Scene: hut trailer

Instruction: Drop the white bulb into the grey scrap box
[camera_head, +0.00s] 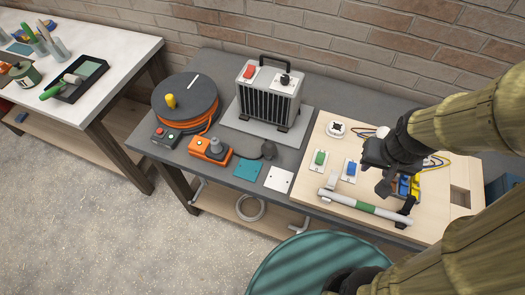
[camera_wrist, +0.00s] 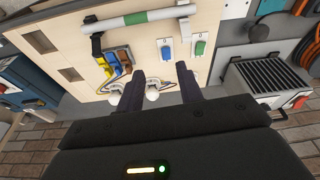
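My gripper (camera_head: 378,180) is over the wooden board, at its middle right. In the wrist view its two dark fingers (camera_wrist: 158,82) stand apart, with a clear gap between them. A white bulb (camera_wrist: 153,95) shows in that gap, near the board's back edge; I cannot tell how far it is from the fingers. A second white round part (camera_wrist: 117,88) is partly hidden beside the left finger. In the head view a white round part (camera_head: 383,132) shows just behind my gripper, mostly covered by it. I cannot make out a grey scrap box in either view.
A heater (camera_head: 268,95) and cable reel (camera_head: 185,98) stand left. A teal round top (camera_head: 305,265) is in front.

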